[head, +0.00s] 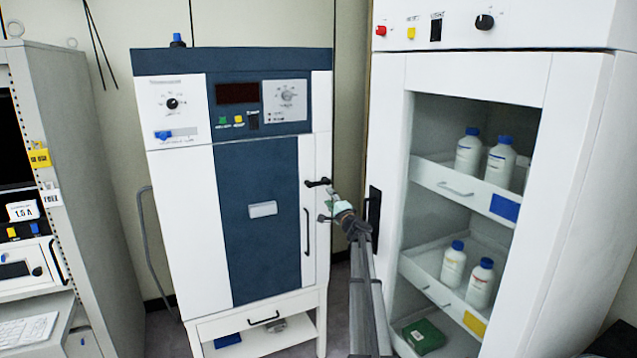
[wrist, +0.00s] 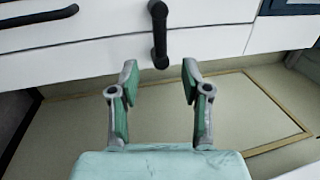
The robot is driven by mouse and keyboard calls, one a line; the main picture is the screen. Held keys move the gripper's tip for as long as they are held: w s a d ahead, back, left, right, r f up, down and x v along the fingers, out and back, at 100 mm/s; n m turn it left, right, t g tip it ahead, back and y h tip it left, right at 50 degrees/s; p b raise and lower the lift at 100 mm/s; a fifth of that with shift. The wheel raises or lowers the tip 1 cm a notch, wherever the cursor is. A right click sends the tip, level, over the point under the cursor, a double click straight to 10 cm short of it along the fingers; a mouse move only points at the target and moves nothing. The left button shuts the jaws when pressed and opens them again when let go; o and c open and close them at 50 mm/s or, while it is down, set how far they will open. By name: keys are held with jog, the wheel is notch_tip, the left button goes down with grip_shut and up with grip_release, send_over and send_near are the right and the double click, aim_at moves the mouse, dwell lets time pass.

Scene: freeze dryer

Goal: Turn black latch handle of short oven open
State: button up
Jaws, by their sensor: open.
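The short oven (head: 180,215) is the white and dark-blue cabinet in the middle of the head view, its door closed. Its black latch handle (head: 317,183) sticks out at the door's right edge, pointing right. In the wrist view the latch handle (wrist: 159,35) is at top centre, with its lower end just beyond the gap between my fingertips. My gripper (head: 328,207) is just below and right of the latch in the head view. In the wrist view my gripper (wrist: 160,76) is open and empty, with no clear contact with the latch.
A long black door handle (head: 307,232) is below the latch; it also shows in the wrist view (wrist: 40,17). A tall white cabinet (head: 385,150) with shelves of bottles stands close on the right. A grey rack (head: 75,130) stands left.

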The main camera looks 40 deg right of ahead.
aim_at(319, 184)
jog(key=p+x, duration=0.3)
jog(key=x, duration=0.6)
jog(key=shift+w+d+r, duration=0.1)
jog(key=shift+w+r, duration=0.1)
jog(key=shift+w, duration=0.15)
jog(key=shift+x, duration=0.75)
jog(key=shift+f, duration=0.1)
grip_shut()
